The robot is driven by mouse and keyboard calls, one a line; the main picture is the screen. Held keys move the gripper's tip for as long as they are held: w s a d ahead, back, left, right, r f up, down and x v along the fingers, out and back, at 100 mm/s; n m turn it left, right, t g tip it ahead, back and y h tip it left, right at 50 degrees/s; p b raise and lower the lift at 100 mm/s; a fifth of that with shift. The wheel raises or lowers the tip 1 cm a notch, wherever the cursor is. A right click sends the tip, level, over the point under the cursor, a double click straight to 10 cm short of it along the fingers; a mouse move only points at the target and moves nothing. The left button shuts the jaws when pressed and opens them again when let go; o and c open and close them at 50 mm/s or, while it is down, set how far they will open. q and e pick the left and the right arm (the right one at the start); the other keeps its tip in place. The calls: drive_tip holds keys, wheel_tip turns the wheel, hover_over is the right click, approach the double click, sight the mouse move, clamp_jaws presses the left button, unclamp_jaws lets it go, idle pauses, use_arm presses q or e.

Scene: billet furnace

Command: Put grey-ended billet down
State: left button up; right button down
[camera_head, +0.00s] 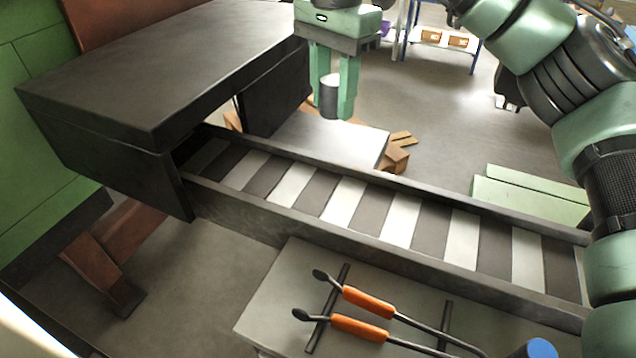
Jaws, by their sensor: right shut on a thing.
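My right gripper (333,108) hangs pointing down at the top middle of the head view. Its two green fingers are shut on a short dark cylinder with a light grey end, the grey-ended billet (330,101). The billet is upright, with its grey end up. In the picture it shows above the pale tabletop (345,140) behind the roller track; its height over that top is hard to judge. My left gripper is not in view.
The track (403,219) of dark and light bands, with raised side rails, runs from the dark furnace housing (160,75) to the right. A blue-topped object (541,348) stands at the bottom right. Wooden pieces (397,158) lie behind the track.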

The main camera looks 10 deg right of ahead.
drive_tip(key=p, duration=0.1)
hover_over(331, 197)
wheel_tip(331, 197, down, 13)
drive_tip(key=shift+r, duration=0.1)
wheel_tip(331, 197, down, 4)
drive_tip(key=shift+a+f+p, duration=0.1)
drive_tip(key=shift+f+p, duration=0.1)
drive_tip(key=shift+p, duration=0.25)
drive_tip(key=shift+f, duration=0.35)
drive_tip(key=shift+f, duration=0.15)
drive_tip(key=c, duration=0.9)
unclamp_jaws()
